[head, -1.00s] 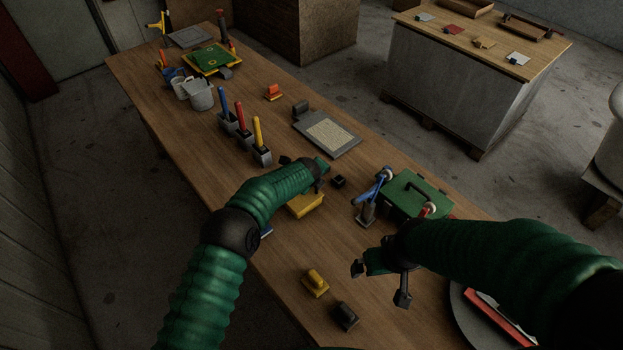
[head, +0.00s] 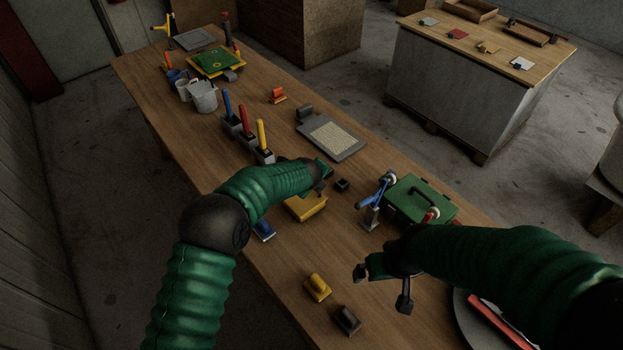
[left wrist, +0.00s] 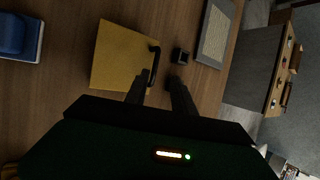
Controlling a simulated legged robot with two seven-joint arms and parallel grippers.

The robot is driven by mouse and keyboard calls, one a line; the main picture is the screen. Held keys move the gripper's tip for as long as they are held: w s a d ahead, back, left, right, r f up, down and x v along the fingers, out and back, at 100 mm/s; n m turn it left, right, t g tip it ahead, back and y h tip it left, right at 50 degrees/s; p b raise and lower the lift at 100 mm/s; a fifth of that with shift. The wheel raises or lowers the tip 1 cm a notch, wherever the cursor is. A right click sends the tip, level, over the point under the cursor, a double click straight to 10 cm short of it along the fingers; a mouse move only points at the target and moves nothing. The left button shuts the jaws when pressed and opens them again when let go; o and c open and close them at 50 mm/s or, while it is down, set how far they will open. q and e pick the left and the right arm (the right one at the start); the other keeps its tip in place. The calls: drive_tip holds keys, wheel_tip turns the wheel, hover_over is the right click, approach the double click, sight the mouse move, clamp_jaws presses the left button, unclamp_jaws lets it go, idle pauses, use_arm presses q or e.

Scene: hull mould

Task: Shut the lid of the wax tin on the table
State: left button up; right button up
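A yellow box (head: 306,207), which I take for the wax tin, sits on the table partly behind my left forearm. In the left wrist view its flat yellow face (left wrist: 122,57) shows with a dark handle (left wrist: 154,65) along the right edge. I cannot tell how far the lid is raised. My left gripper (head: 322,185) is by the box's far side; in the left wrist view its two fingers (left wrist: 158,88) are apart, one close to the handle, contact unclear. My right gripper (head: 382,287) is open and empty above the near part of the table.
A green case (head: 418,197) and a blue-handled tool (head: 372,205) stand to the right. A small dark block (head: 342,185) is close to my left gripper. A blue object (head: 264,229) lies left of the box. A yellow piece (head: 318,288) and a dark block (head: 347,320) lie in front.

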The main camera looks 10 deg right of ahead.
use_arm(q)
drive_tip(key=v, duration=1)
drive_tip(key=shift+s+r+b, duration=0.25)
drive_tip(key=shift+b, duration=0.05)
